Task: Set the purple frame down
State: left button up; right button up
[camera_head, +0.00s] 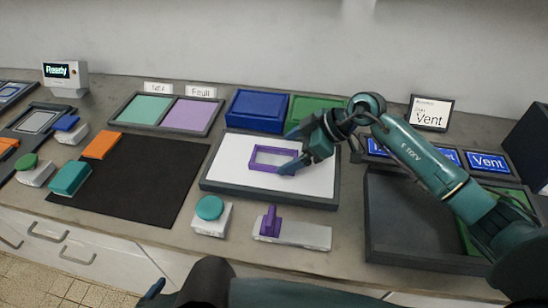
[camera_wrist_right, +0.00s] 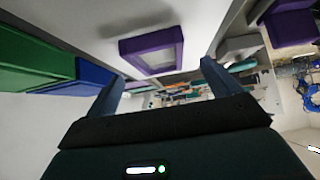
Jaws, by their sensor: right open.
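The purple frame (camera_head: 272,171) lies flat on the white panel of a dark-rimmed board (camera_head: 222,172) at the middle of the counter. My right gripper (camera_head: 289,150) is open at the right end of the frame, its fingers spread apart. In the right wrist view the purple frame (camera_wrist_right: 152,66) shows just beyond the two open fingertips (camera_wrist_right: 162,72), with nothing clamped between them. A small part of what looks like my left gripper (camera_head: 152,292) shows at the bottom edge; its jaws cannot be made out.
A blue box (camera_head: 257,108) and a green box (camera_head: 315,110) stand behind the board. A teal round button (camera_head: 210,207) and a purple lever (camera_head: 271,221) stand in front. A dark tray (camera_head: 405,220) is at right. The black mat (camera_head: 150,185) is mostly clear.

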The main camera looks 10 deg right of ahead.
aim_at(274, 157)
jog(key=shift+x, duration=1.95)
jog(key=shift+w+a+r, duration=0.1)
jog(key=shift+w+r, duration=0.05)
jog(key=shift+c, duration=0.6)
jog(key=c, duration=1)
jog(key=shift+r, duration=0.1)
